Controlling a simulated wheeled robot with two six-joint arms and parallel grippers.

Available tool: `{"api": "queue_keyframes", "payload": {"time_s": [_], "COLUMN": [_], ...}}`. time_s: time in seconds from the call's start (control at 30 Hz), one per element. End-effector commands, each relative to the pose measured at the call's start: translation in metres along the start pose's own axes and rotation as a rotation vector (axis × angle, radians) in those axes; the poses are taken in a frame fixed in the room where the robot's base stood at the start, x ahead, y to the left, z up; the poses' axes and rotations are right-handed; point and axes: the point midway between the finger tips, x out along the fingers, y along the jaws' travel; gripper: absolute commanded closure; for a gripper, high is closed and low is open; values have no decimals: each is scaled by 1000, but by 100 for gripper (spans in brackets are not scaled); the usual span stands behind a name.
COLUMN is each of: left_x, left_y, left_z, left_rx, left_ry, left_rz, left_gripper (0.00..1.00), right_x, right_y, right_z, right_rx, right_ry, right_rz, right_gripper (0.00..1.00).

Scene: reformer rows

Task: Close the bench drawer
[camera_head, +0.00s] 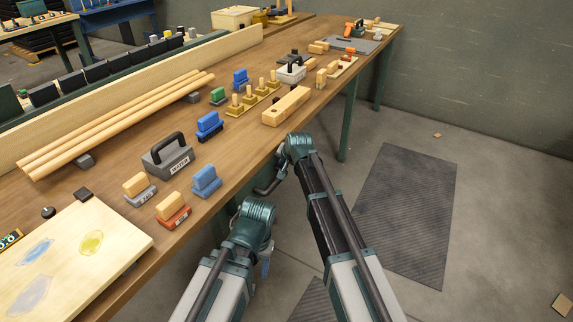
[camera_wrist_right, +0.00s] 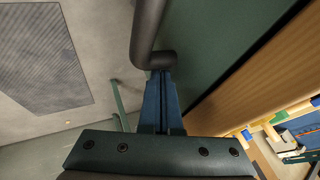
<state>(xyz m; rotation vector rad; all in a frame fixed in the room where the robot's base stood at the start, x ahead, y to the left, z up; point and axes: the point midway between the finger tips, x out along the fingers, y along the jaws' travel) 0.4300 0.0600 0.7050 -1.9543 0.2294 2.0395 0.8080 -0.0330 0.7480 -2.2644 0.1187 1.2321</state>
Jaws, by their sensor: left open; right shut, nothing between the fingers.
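The bench drawer's green front (camera_wrist_right: 225,45) fills the upper middle of the right wrist view, beneath the bench's wooden edge. A dark bent bar handle (camera_wrist_right: 148,35) stands out from it; a dark curved bar also shows by the bench edge in the head view (camera_head: 266,188). My right gripper (camera_wrist_right: 161,78) is shut and empty, its blue fingertips at the handle's bent end; contact is likely but not certain. In the head view its fingers are hidden behind its wrist. My left gripper (camera_head: 265,268) is open, low in front of the bench, mostly hidden by its wrist. How far the drawer stands out is unclear.
The wooden bench top (camera_head: 225,165) holds sanding blocks, a grey caddy (camera_head: 167,158), dowels (camera_head: 120,120) and a pale board (camera_head: 75,255). A green bench leg (camera_head: 348,125) stands beyond my right arm. A dark floor mat (camera_head: 405,215) lies on open floor at right.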

Motion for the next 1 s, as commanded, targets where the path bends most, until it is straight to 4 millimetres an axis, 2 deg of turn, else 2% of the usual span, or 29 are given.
{"api": "queue_keyframes", "payload": {"time_s": [0.27, 0.43, 0.5, 0.8, 1.0], "left_x": [0, 0, -15, -61, -79], "left_y": [0, 0, -2, -6, -8], "left_z": [0, 0, 1, 4, 5], "left_rx": [0, 0, 0, 0, 0], "left_ry": [0, 0, 0, 0, 0], "left_rz": [0, 0, 0, 0, 0], "left_gripper": [43, 43, 43, 43, 43], "right_x": [-7, -18, -34, -92, -114], "right_y": [10, 27, 24, 23, 24], "right_z": [3, 7, 4, 4, 5], "right_rx": [-1, 1, -1, -1, -1], "right_ry": [0, 0, -1, -1, -1], "right_rz": [1, 0, -1, -1, -1], "right_gripper": [100, 100, 100, 100, 100]}}
